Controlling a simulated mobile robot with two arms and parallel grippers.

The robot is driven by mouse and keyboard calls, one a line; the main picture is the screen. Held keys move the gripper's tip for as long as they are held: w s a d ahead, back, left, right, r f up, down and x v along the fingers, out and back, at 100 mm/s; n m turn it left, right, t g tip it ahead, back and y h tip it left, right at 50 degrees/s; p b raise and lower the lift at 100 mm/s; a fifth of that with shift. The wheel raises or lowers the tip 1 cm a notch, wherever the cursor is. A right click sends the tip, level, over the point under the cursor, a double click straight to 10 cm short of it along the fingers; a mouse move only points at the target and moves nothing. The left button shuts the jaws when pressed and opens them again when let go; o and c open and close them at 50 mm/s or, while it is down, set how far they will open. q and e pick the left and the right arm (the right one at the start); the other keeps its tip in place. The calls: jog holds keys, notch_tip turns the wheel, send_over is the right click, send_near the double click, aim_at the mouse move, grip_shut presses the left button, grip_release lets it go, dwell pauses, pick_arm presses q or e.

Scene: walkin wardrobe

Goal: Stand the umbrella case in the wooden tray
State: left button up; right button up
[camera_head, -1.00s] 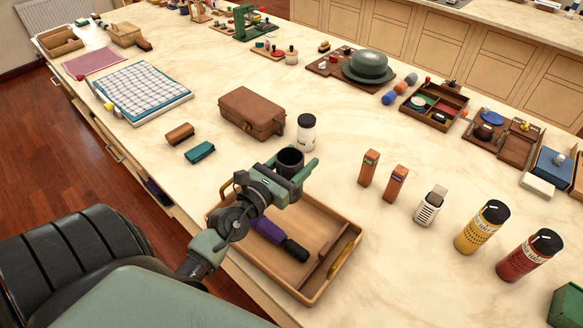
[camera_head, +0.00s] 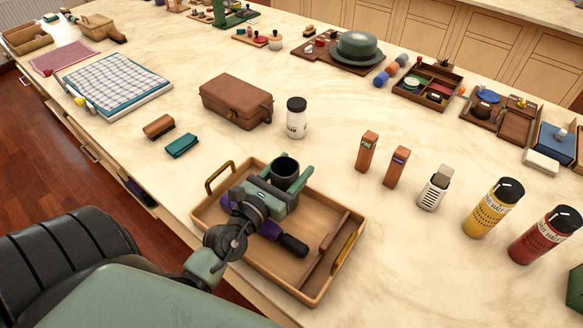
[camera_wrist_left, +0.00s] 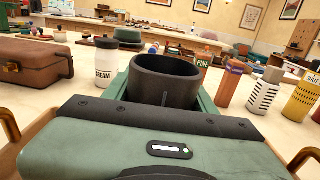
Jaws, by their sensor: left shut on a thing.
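The umbrella case, a dark open-topped cylinder (camera_head: 286,168), is upright in my left gripper (camera_head: 283,184). Its round mouth faces up, and it also shows in the left wrist view (camera_wrist_left: 166,82) between the green fingers. The gripper is shut on it over the far part of the wooden tray (camera_head: 336,198). The case's lower end is hidden by the gripper, so I cannot tell whether it touches the tray floor. My right gripper is not in view.
A purple umbrella with a black end (camera_head: 294,245) lies in the tray, partly under my left arm. A wooden divider (camera_head: 326,256) crosses the tray's right side. A white jar (camera_head: 296,118) and brown case (camera_head: 236,101) stand behind. Two orange-brown boxes (camera_head: 367,152) stand to the right.

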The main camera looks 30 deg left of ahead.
aim_at(276, 185)
pick_arm(q)
jog(key=shift+f, duration=0.25)
jog(key=o, duration=1.4)
jog(key=shift+a, duration=0.15)
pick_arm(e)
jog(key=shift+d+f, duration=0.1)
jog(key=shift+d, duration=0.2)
pick_arm(q)
jog(key=shift+r, duration=0.1)
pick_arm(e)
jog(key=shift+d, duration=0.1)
pick_arm(q)
jog(key=shift+r, duration=0.3)
jog(key=s+b, duration=0.1)
jog(key=s, duration=0.2)
jog(key=s+b, duration=0.2)
jog(key=s, duration=0.2)
jog(key=s+b, duration=0.1)
jog(key=s, duration=0.3)
jog(key=shift+f+b, duration=0.3)
jog(key=shift+f, duration=0.05)
jog(key=shift+s+r, duration=0.1)
jog(key=shift+s, duration=0.3)
jog(key=shift+s+r, duration=0.1)
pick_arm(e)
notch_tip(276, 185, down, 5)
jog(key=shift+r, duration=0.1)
